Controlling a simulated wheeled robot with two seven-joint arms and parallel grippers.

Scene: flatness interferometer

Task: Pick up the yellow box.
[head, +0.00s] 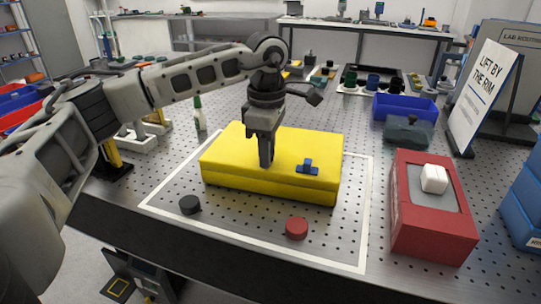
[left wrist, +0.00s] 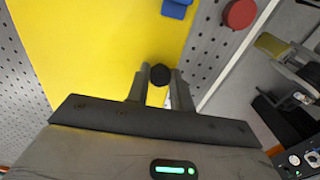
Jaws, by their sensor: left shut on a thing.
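The yellow box (head: 225,150) is a wide, low block inside a white outline on the perforated table. A small blue piece (head: 307,167) lies on its top; it also shows in the left wrist view (left wrist: 177,8). My left gripper (head: 266,163) points down over the middle of the box top. In the left wrist view its fingers (left wrist: 160,77) are shut on a small dark round knob (left wrist: 160,74) against the yellow surface. Whether the knob is fixed to the box is hidden. I see no clear gap under the box. My right gripper is not in view.
A black puck (head: 189,205) and a red puck (head: 296,228) lie in front of the box. A red case (head: 432,228) with a white block stands right. A "LIFT BY THE RIM" sign (head: 483,88) and a blue bin (head: 404,108) stand behind it.

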